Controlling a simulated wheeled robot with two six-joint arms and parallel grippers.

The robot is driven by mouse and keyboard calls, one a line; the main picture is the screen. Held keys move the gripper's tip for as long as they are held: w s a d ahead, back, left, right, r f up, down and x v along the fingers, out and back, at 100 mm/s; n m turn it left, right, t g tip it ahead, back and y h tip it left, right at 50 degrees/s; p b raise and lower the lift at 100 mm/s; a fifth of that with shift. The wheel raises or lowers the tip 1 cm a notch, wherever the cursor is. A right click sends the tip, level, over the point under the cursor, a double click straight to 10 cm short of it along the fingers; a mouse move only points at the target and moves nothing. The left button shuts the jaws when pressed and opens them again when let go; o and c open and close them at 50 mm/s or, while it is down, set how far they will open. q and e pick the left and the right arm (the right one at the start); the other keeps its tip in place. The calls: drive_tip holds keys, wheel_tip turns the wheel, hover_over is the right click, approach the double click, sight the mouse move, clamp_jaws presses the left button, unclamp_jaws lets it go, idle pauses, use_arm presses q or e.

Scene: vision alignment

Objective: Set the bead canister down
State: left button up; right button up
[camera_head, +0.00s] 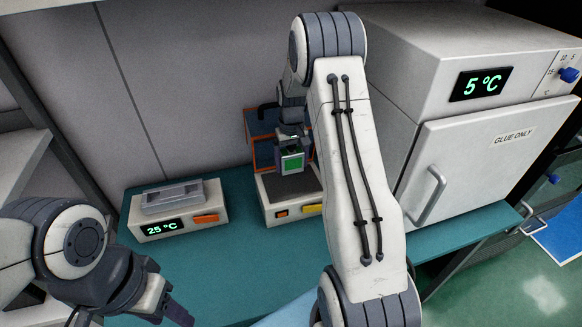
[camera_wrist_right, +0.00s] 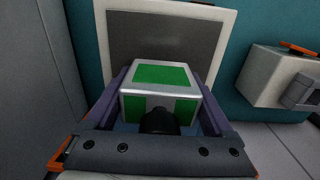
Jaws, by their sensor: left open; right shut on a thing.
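The bead canister, a white block with green panels (camera_head: 292,163), is between the fingers of my right gripper (camera_head: 291,143) at the back middle of the bench. In the right wrist view the canister (camera_wrist_right: 160,76) sits between the two purple fingers of the right gripper (camera_wrist_right: 162,95), which is shut on it. It is over a white device with a dark grey top plate (camera_head: 283,189); the plate also shows in the right wrist view (camera_wrist_right: 165,40). I cannot tell whether the canister touches the plate. My left gripper (camera_head: 172,309) is open and empty at the lower left.
A white heater reading 25 °C (camera_head: 180,212) stands left of the device. An orange and blue rack (camera_head: 262,135) is behind the device. A large white cabinet reading 5 °C (camera_head: 470,150) fills the right. The teal bench (camera_head: 225,265) is clear in front.

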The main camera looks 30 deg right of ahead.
sight(291, 180)
drive_tip(key=shift+w+a+f, duration=0.1)
drive_tip(key=shift+w+f, duration=0.05)
drive_tip(key=shift+w, duration=0.1)
wheel_tip(291, 180, down, 3)
drive_tip(key=shift+f+p, duration=0.1)
drive_tip(key=shift+p, duration=0.75)
drive_tip(key=shift+f, duration=0.45)
drive_tip(key=shift+f, duration=0.1)
